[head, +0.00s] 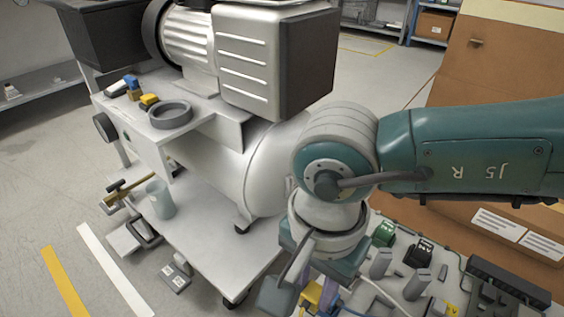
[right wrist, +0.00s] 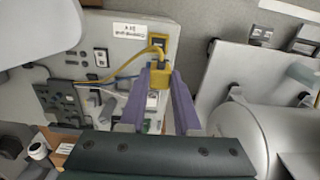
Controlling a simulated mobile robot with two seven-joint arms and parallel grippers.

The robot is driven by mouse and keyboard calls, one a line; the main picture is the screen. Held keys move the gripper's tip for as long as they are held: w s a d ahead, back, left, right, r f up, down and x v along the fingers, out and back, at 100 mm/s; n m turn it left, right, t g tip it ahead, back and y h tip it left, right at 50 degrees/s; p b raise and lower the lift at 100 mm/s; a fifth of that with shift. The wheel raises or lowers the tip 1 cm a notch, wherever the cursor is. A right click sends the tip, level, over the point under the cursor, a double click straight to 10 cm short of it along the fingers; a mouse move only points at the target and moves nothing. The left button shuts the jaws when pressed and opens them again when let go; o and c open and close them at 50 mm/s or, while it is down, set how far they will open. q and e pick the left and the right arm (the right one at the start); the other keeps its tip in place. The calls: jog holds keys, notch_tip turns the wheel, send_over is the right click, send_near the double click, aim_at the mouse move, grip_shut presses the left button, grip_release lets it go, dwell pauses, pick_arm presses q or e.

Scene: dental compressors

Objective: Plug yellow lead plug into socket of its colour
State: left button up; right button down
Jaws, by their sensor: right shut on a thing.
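My right gripper (head: 303,292) is low in the middle of the head view, partly hidden by its own wrist. In the right wrist view its purple fingers (right wrist: 160,88) are shut on the yellow lead plug (right wrist: 160,76). Some yellow of the plug (head: 328,293) also shows in the head view. A yellow lead runs from the plug to the left across the panel. A yellow-rimmed dark socket (right wrist: 159,40) lies just beyond the plug in the wrist view; I cannot tell whether they touch. My left gripper is not in view.
The pale panel (right wrist: 60,68) carries a white label (right wrist: 130,31), dark fittings and leads. Green (head: 384,232) and black (head: 418,252) blocks stand on it in the head view. The compressor's white tank (head: 262,165) and cart stand close to the left of my right arm.

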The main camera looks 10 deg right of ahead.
aim_at(311, 312)
jog(key=f, duration=0.1)
jog(key=f+b, duration=0.1)
jog(key=f, duration=0.2)
jog(key=shift+s+a+f, duration=0.15)
jog(key=shift+s+f, duration=0.05)
jog(key=shift+s, duration=0.2)
notch_tip(311, 312, down, 4)
jog(key=b, duration=0.4)
jog(key=shift+f, duration=0.1)
pick_arm(q)
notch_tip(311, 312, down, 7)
jog(key=b, duration=0.1)
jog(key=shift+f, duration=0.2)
pick_arm(e)
jog(key=shift+f, duration=0.35)
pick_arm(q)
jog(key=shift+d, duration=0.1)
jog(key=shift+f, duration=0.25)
pick_arm(e)
jog(key=shift+f, duration=0.15)
pick_arm(q)
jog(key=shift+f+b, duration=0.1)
jog(key=shift+b, duration=0.25)
pick_arm(e)
jog(key=shift+f, duration=0.1)
jog(key=shift+f, duration=0.25)
pick_arm(q)
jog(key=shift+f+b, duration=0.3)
jog(key=shift+b, duration=0.05)
